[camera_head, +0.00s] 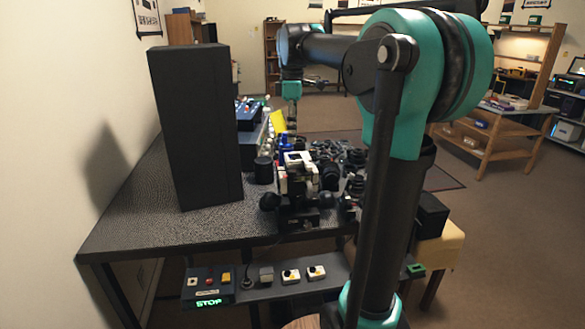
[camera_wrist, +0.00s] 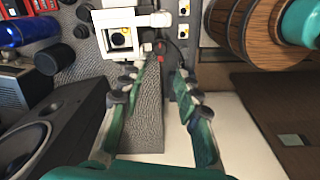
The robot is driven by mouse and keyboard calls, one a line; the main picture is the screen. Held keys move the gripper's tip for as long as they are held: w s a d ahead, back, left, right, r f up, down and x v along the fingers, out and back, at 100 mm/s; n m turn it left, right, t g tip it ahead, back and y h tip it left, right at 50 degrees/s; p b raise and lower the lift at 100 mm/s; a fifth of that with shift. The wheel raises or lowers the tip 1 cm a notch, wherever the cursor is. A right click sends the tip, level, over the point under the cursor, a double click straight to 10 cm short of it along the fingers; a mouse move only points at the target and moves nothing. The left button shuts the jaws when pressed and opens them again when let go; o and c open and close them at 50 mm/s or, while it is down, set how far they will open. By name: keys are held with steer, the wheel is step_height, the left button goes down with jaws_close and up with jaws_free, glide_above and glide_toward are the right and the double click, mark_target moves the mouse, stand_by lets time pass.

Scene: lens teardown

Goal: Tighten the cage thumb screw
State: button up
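My gripper (camera_wrist: 159,78) shows in the wrist view with its two dark and teal fingers apart and nothing between them; the grey textured table top lies below the gap. A white boxy device (camera_wrist: 121,38) with a dark square opening is just ahead of the left finger, apart from it as far as I can tell. A white cylinder sticks out of its right side. I cannot make out which part is the cage thumb screw. In the head view, a white and black device (camera_head: 299,172) stands on the table. My gripper is small and dark beyond it there.
A tall black box (camera_head: 195,130) stands on the left of the table (camera_head: 150,205). Dark lens-like parts (camera_head: 352,160) crowd the right side. A black speaker-like box (camera_wrist: 45,125) is close left of my gripper.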

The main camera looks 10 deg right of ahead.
mark_target(293, 170)
step_height(293, 170, down, 12)
steer(key=shift+f, duration=0.15)
stand_by(0.4)
jaws_close()
